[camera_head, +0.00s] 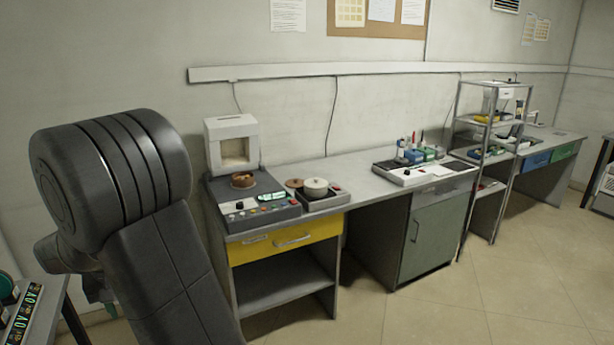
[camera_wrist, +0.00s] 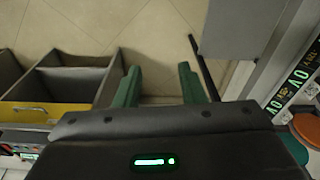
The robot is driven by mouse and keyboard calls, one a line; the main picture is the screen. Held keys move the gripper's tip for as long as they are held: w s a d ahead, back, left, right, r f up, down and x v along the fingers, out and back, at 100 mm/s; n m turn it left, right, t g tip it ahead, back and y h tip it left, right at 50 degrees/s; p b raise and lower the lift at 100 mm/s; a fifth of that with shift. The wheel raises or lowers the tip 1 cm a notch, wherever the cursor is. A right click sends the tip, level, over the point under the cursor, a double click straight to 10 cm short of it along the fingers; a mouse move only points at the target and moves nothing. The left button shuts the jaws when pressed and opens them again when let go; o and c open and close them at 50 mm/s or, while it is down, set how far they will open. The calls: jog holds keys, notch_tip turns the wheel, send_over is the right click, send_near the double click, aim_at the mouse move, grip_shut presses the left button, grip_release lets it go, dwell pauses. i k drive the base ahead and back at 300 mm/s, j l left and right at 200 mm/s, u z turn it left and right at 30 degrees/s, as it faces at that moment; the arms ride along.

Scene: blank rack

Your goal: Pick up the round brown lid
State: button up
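A small flat round brown lid (camera_head: 294,183) lies at the back left of a small tray-like unit on the bench, beside a pale round pot (camera_head: 315,187). Left of it, a brown round object (camera_head: 243,180) sits on a grey control panel; its exact form is too small to tell. My gripper (camera_wrist: 157,77) shows two green fingers spread apart in the wrist view, with only floor visible between them. It is open and empty, far from the bench lid. An orange-brown disc (camera_wrist: 307,128) shows at the wrist view's right edge, partly cut off.
The grey panel (camera_head: 238,211) with buttons stands on a bench with a yellow drawer (camera_head: 285,240). Number plates (camera_wrist: 290,90) lie on a surface at right. Floor (camera_head: 440,310) is clear.

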aim_at(294, 183)
jog(key=i+l+z, duration=0.3)
jog(key=i, duration=1.2)
jog(key=i+l+z, duration=0.3)
jog(key=i, duration=1.2)
jog(key=j, duration=0.1)
